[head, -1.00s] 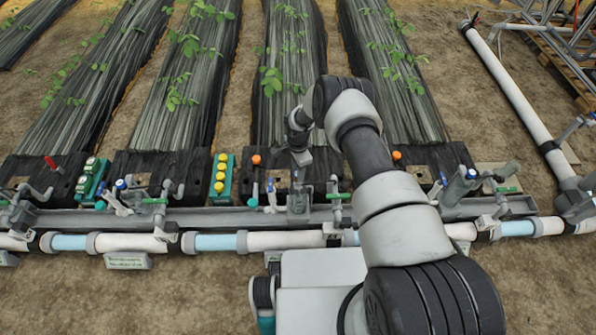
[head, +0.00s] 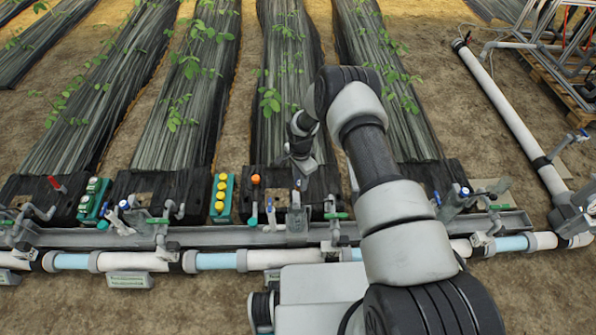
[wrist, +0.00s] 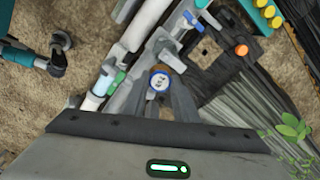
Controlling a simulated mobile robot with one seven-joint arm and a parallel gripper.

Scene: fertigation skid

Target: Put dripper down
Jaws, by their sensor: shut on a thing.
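In the wrist view a small round dripper (wrist: 158,81) with a blue rim and a pale, tan-edged face shows at the tips of my gripper's fingers. My gripper (wrist: 161,97) is shut on it. In the head view my gripper (head: 303,181) is over the black block in the middle of the row, just behind the grey channel. The dripper is too small to make out there. I cannot tell whether its underside touches anything.
An orange-topped piece (head: 256,179) stands left of my gripper. A green rack of yellow-topped pieces (head: 230,185) is farther left. The grey channel (head: 265,238) carries several valves with blue and green handles. Leafy plant beds lie behind.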

